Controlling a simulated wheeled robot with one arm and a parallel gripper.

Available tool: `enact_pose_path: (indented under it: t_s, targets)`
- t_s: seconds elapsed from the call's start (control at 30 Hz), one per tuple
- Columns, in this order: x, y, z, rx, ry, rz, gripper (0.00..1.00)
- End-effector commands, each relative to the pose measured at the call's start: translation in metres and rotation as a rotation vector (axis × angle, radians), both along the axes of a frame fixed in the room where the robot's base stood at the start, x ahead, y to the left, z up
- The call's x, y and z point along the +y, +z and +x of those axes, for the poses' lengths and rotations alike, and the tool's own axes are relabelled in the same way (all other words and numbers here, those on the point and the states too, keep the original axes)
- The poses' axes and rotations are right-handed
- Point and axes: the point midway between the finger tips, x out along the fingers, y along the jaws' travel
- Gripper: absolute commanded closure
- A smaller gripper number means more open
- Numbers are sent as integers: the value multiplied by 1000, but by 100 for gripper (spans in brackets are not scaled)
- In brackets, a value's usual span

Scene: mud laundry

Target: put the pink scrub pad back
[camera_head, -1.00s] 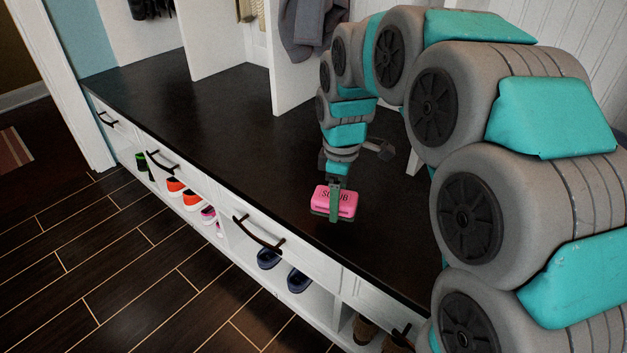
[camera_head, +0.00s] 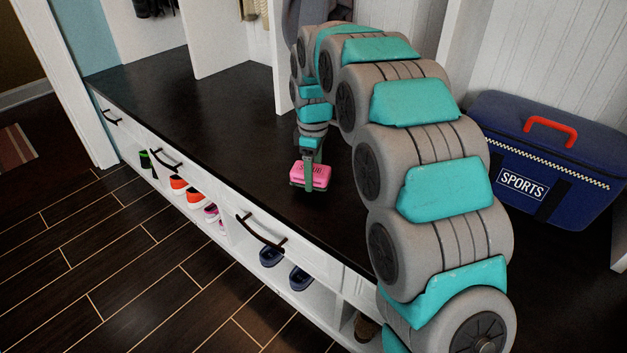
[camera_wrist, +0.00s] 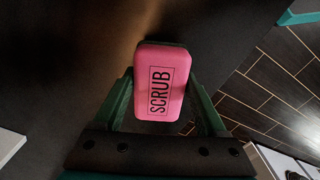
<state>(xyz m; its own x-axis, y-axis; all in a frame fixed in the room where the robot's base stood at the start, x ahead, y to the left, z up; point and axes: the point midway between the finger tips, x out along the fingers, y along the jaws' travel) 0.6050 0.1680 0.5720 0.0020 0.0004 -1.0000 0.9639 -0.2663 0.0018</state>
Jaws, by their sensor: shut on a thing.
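The pink scrub pad (camera_head: 309,173) is a small pink block with the word SCRUB and a dark underside. It is over the dark bench top (camera_head: 190,115), near the front edge; I cannot tell whether it touches the surface. My gripper (camera_head: 307,184) is shut on it, with its green fingers on either side of the pad. In the wrist view the pad (camera_wrist: 161,82) sits between the two green fingers (camera_wrist: 160,105), its lettered face toward the camera.
A navy SPORTS bag (camera_head: 540,160) with a red handle stands at the right on the bench. White dividers (camera_head: 225,35) rise at the back. Shoes sit in cubbies below the drawers, including orange ones (camera_head: 180,184). The left of the bench top is clear.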

Motion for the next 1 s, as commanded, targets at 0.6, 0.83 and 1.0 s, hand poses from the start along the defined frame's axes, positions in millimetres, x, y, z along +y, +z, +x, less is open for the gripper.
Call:
enact_pose_path:
  t_s: [0.6,0.83,1.0]
  targets:
    - [0,-32,-1,2,0,0,23]
    - [0,-31,-1,1,0,-1,0]
    - [0,-31,-1,2,0,0,0]
